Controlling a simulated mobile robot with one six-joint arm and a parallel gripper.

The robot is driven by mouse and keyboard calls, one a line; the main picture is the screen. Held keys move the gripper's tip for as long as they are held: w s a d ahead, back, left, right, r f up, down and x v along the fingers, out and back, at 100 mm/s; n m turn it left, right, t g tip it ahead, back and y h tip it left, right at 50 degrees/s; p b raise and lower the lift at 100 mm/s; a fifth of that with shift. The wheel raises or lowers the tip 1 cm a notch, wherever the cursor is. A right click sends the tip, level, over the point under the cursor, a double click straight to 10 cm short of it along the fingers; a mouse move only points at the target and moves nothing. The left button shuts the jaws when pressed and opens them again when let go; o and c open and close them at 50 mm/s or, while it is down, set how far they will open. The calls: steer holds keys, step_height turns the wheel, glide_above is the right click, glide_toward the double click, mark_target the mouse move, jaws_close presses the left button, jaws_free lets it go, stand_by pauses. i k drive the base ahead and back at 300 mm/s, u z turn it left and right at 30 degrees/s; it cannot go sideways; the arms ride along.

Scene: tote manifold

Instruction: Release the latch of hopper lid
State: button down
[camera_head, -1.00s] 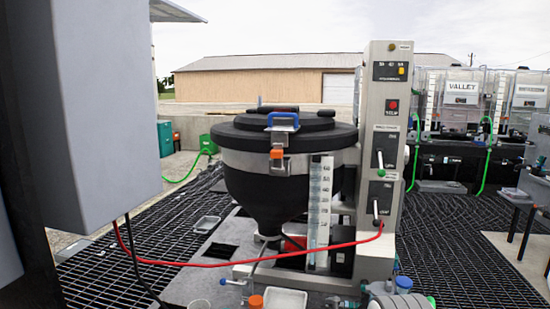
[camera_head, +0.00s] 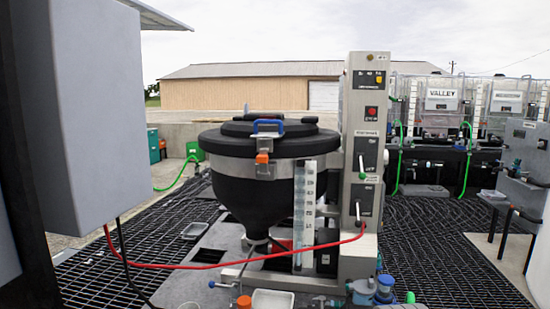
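The hopper (camera_head: 250,197) is a black cone-bottomed vessel with a grey metal band, standing upright in the middle of the head view. Its black lid (camera_head: 225,144) is down on the rim. A latch (camera_head: 262,158) with an orange tab sits at the front of the rim, below a blue handle (camera_head: 268,124) on the lid. Whether the latch is fastened is too small to tell. My gripper is not in this view.
A grey control column (camera_head: 366,150) with levers stands right of the hopper. A red hose (camera_head: 230,265) crosses in front of it. A large grey box (camera_head: 95,110) blocks the left side. Clear totes (camera_head: 440,105) stand behind right. Dark grating (camera_head: 440,250) covers the floor.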

mark_target(262, 159)
steer(key=z, duration=0.05)
steer(key=i, duration=0.9)
steer(key=u, duration=0.05)
